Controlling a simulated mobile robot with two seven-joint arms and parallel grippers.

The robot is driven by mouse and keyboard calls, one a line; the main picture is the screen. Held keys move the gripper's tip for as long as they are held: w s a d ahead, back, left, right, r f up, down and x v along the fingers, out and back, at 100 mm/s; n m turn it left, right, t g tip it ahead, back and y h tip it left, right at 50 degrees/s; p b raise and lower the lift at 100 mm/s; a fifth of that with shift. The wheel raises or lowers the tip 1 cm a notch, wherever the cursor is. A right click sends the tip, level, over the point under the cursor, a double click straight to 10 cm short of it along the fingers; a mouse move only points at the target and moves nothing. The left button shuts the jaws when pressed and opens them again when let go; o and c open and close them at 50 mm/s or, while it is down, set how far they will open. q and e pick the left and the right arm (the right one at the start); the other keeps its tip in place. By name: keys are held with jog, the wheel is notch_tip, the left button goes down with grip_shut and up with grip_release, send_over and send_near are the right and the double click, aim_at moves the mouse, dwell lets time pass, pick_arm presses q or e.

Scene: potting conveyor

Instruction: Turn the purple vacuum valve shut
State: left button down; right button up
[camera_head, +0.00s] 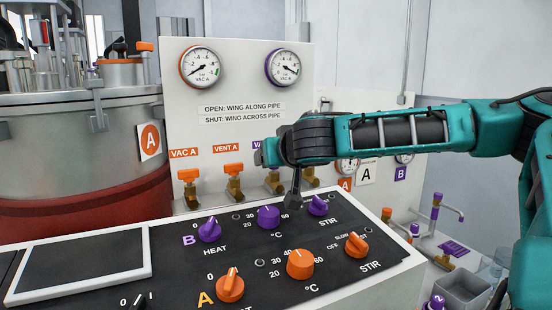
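The valve row stands on the white panel behind the control desk. A purple label (258,144), mostly covered by my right arm, starts above the third valve. That third valve (274,186) shows only its brass lower body; its wing is hidden behind my arm, so its angle cannot be read. My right gripper (294,204) reaches down in front of the right end of the row, above the desk. Whether it touches anything, or is open or shut, cannot be told. My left gripper is out of view. The purple-ringed gauge (283,68) hangs above.
Two orange-winged valves, VAC A (188,176) and VENT A (233,170), stand left of it. The desk carries purple knobs (268,217) and orange knobs (300,264) close below my gripper. A steel vessel (80,150) stands at the left.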

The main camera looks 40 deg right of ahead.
jog(key=shift+w+d+f, duration=0.15)
jog(key=shift+w+f, duration=0.05)
jog(key=shift+w, duration=0.2)
